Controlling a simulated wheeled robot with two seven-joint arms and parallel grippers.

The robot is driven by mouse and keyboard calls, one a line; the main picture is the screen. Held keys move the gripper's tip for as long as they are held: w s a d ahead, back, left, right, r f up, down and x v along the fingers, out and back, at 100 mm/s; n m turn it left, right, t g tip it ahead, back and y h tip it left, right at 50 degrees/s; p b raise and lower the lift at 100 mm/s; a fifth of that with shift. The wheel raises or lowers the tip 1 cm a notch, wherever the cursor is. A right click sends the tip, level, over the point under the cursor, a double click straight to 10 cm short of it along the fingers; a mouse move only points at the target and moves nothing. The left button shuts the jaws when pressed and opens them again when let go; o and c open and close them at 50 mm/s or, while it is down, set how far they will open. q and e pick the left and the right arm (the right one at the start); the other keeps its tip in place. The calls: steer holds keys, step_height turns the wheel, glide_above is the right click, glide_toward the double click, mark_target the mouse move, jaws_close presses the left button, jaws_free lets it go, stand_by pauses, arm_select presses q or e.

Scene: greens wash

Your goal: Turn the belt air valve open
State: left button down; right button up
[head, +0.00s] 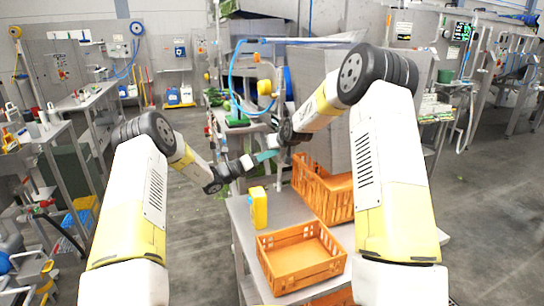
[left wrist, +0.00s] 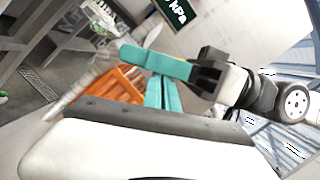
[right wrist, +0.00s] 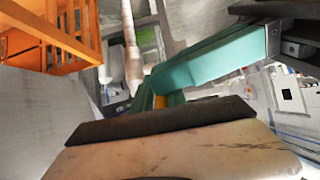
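I cannot pick out the belt air valve for sure in any view; my arms and grippers hide part of the stand in the middle. My left gripper (head: 265,156), with teal fingers, reaches toward that stand in the head view. In the left wrist view its fingers (left wrist: 162,95) lie close together. My right gripper crosses just beyond them, and its teal fingers (left wrist: 155,63) point left. Whether either gripper holds anything is not clear.
A dark panel reading "kPa" (left wrist: 177,11) is near the grippers. An orange crate (head: 300,258) and a yellow container (head: 258,207) stand on the grey table (head: 246,238). A taller orange crate (head: 322,190) is behind. A blue hose (head: 232,75) loops above.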

steer(key=shift+o, duration=0.7)
steer(key=shift+s+f, duration=0.3)
steer(key=shift+f, duration=0.2)
arm_select(q)
steer(key=shift+w+r, duration=0.15)
steer(key=shift+r, duration=0.25)
arm_select(e)
steer(key=shift+a+f, duration=0.1)
steer(key=shift+f, duration=0.05)
steer(key=shift+s, duration=0.1)
steer(key=s+d+r+g, duration=0.1)
steer(key=s+d+r, duration=0.1)
steer(key=s+r, duration=0.5)
steer(key=s+d+r+m+h, duration=0.1)
steer(key=s+d+r, duration=0.25)
steer(key=s, duration=0.75)
steer(key=s+d+r+g, duration=0.1)
steer(key=s+r, duration=0.5)
steer(key=s, duration=0.3)
arm_select(q)
steer(key=shift+f, duration=0.15)
arm_select(e)
steer(key=s+d+f+m+g, duration=0.1)
steer(key=s, duration=1)
steer(key=s+d+f+m+g, duration=0.1)
steer(key=s, duration=1.1)
steer(key=shift+d, duration=0.25)
